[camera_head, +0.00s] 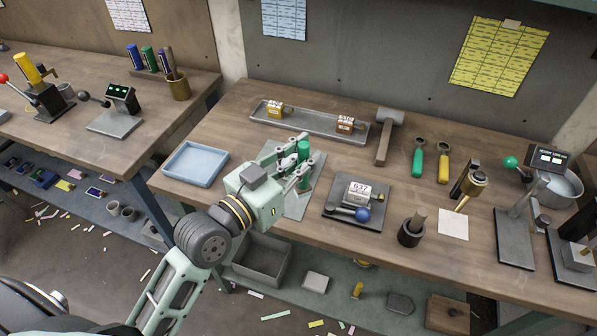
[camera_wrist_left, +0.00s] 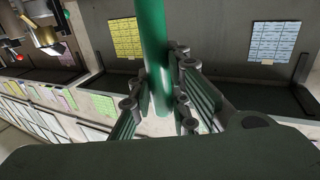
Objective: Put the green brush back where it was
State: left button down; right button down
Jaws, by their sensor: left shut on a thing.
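My left gripper (camera_head: 298,168) is shut on an upright green cylinder, the green brush (camera_head: 303,150), over or at a grey plate (camera_head: 299,207) on the right-hand workbench. I cannot tell whether its foot touches the plate. No bristles are visible. In the left wrist view the green shaft (camera_wrist_left: 153,45) stands between the fingers (camera_wrist_left: 155,100) of my left gripper. My right gripper is not in view.
A blue tray (camera_head: 196,164) lies left of the gripper. A long grey tray (camera_head: 310,124) with two small boxes lies behind it. A dark plate (camera_head: 338,211) with a labelled block, a mallet (camera_head: 384,150) and a dark cup (camera_head: 407,238) stand to the right.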

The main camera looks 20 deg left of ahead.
pick_arm(q)
jog(key=f, duration=0.1)
jog(key=a+f, duration=0.1)
jog(key=f, duration=0.1)
jog(key=w+f, duration=0.1)
jog(key=f, duration=0.1)
jog(key=shift+a+b, duration=0.15)
jog(key=shift+b, duration=0.15)
jog(key=shift+f, duration=0.1)
jog(key=c, duration=2.1)
grip_release()
jog(key=shift+f, duration=0.1)
jog(key=o, duration=0.4)
jog(key=shift+o, duration=0.2)
